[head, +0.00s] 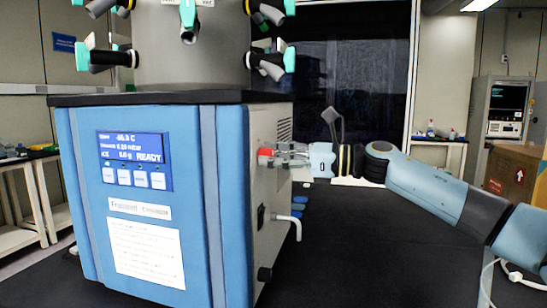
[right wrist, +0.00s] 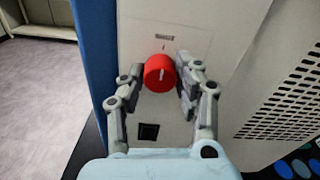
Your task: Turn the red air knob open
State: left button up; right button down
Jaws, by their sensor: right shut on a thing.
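The red air knob (right wrist: 159,73) is on the pale side panel of the freeze dryer (head: 150,200). In the right wrist view a white line on the knob points nearly straight up and down. The knob also shows in the head view (head: 265,152), at the right side of the machine. My right gripper (right wrist: 156,84) has its fingers on either side of the knob and is shut on it. In the head view my right gripper (head: 278,154) reaches in from the right. My left gripper is not in view.
A pale bent hose fitting (head: 290,222) sticks out below the knob. A dark square switch (right wrist: 148,132) and a vent grille (right wrist: 285,100) are on the same panel. The black table top (head: 370,240) is mostly clear to the right. A cardboard box (head: 513,172) stands far right.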

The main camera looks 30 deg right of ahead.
jog(key=shift+m, duration=0.4)
jog(key=m+p, duration=0.1)
jog(key=m, duration=0.2)
jog(key=shift+m, duration=0.4)
jog(key=m+p, duration=0.1)
jog(key=m, duration=0.2)
jog(key=shift+r+m+p, duration=0.1)
jog(key=shift+m+p, duration=0.3)
jog(key=m+p, duration=0.3)
jog(key=m, duration=0.2)
jog(key=m+p, duration=0.3)
jog(key=m, duration=0.1)
jog(key=shift+m, duration=0.4)
jog(key=c, duration=0.9)
grip_release()
jog(key=shift+c, duration=0.2)
